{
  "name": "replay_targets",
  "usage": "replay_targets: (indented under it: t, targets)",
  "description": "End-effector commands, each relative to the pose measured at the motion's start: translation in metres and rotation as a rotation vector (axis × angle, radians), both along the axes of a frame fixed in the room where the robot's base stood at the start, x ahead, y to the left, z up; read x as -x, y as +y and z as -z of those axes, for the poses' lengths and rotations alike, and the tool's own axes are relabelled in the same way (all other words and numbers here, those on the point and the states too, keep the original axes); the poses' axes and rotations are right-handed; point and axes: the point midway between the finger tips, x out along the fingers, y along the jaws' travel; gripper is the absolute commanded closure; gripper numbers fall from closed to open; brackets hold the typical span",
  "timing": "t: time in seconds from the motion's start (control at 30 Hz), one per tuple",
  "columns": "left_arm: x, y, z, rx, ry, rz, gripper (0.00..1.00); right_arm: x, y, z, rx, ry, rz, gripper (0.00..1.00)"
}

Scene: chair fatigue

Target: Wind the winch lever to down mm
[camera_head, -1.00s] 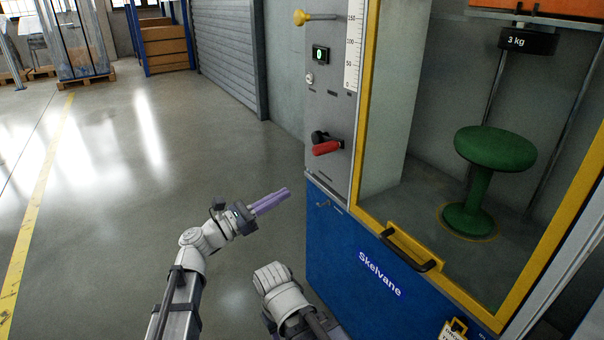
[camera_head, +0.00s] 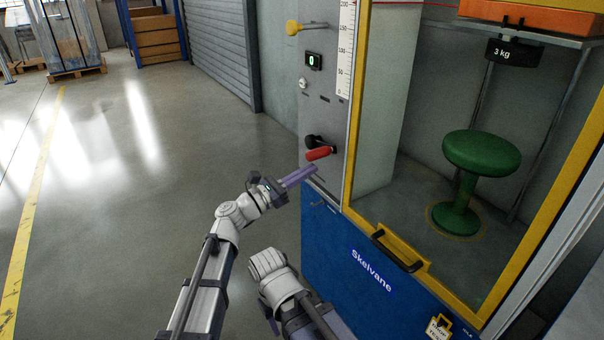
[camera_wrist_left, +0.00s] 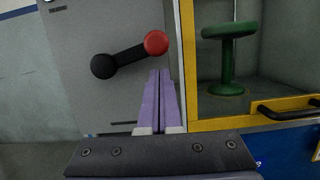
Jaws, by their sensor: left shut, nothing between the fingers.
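The winch lever (camera_head: 320,153) is a black crank with a red grip on the grey panel of the blue machine. In the left wrist view its red knob (camera_wrist_left: 156,43) is at the upper right of its black hub (camera_wrist_left: 104,66). My left gripper (camera_head: 314,169) has purple fingers, shut and empty. Its tips are just below the red grip in the head view; whether they touch it I cannot tell. In the left wrist view the fingers (camera_wrist_left: 159,76) point up toward the red knob. My right gripper is not clearly in view.
A small display (camera_head: 314,61) reads 0 beside a scale (camera_head: 345,50). A yellow knob (camera_head: 293,27) sits above. A green stool (camera_head: 481,153) stands inside the yellow-framed cabinet, under a 3 kg weight (camera_head: 502,52). A black handle (camera_head: 398,254) sticks out. Open floor lies left.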

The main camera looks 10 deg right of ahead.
Motion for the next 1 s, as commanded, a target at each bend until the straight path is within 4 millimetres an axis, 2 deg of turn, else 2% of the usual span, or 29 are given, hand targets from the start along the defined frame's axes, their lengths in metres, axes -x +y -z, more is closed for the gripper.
replay_targets:
  t: [0.1, 0.63, 1.0]
  targets:
    - [0.000, 0.000, -0.009, 0.000, 0.000, 0.000, 1.00, 0.000, 0.000, -0.009, 0.001, 0.000, 0.001, 0.50]
    - [0.000, 0.000, -0.010, 0.001, 0.003, 0.001, 1.00, 0.000, 0.000, -0.010, 0.001, 0.000, 0.001, 0.50]
    - [0.001, 0.000, -0.017, 0.024, 0.066, 0.001, 1.00, 0.000, -0.001, -0.017, 0.002, 0.000, 0.003, 0.50]
